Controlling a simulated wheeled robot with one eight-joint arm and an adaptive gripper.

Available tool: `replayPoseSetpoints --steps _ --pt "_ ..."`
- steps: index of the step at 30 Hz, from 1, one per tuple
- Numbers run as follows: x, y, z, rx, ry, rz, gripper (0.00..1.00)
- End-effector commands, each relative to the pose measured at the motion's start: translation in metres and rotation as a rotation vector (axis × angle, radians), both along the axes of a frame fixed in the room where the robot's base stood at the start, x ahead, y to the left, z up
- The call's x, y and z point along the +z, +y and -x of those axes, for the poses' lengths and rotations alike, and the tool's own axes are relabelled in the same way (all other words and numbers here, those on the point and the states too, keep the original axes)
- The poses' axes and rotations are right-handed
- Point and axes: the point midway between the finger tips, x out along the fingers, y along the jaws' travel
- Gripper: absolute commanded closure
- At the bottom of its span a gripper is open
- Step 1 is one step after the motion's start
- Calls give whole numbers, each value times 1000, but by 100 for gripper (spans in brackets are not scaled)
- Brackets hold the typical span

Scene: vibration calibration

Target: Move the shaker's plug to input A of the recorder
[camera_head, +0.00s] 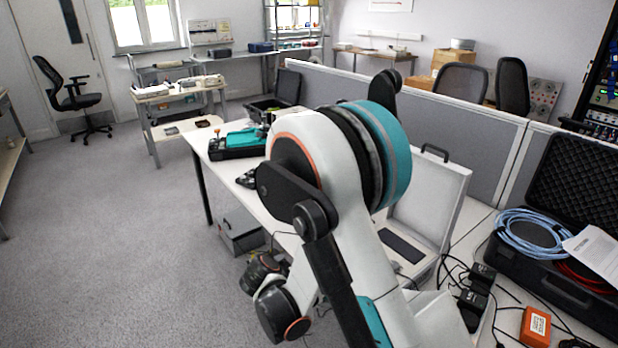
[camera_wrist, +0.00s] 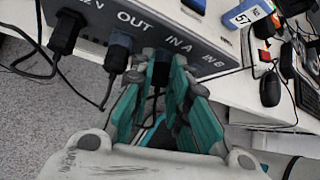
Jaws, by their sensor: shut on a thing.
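I cannot tell whether this plug is seated in the socket. In the head view, my arm hides the recorder and the fingers.
In the head view, an open case (camera_head: 425,200), black adapters (camera_head: 475,295) and an orange box (camera_head: 536,326) lie on the table.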

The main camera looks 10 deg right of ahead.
Motion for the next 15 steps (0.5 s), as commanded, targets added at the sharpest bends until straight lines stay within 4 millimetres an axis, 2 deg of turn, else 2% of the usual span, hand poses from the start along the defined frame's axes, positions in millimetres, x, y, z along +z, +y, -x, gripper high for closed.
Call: replayPoseSetpoints --steps 6,13,14,15 --pt "1 -2 3 0 -149 -75 100" --pt "1 -1 2 -2 -164 -81 100" --pt "1 -1 3 -1 -164 -81 82" --pt "1 -1 3 -1 -164 -81 73"
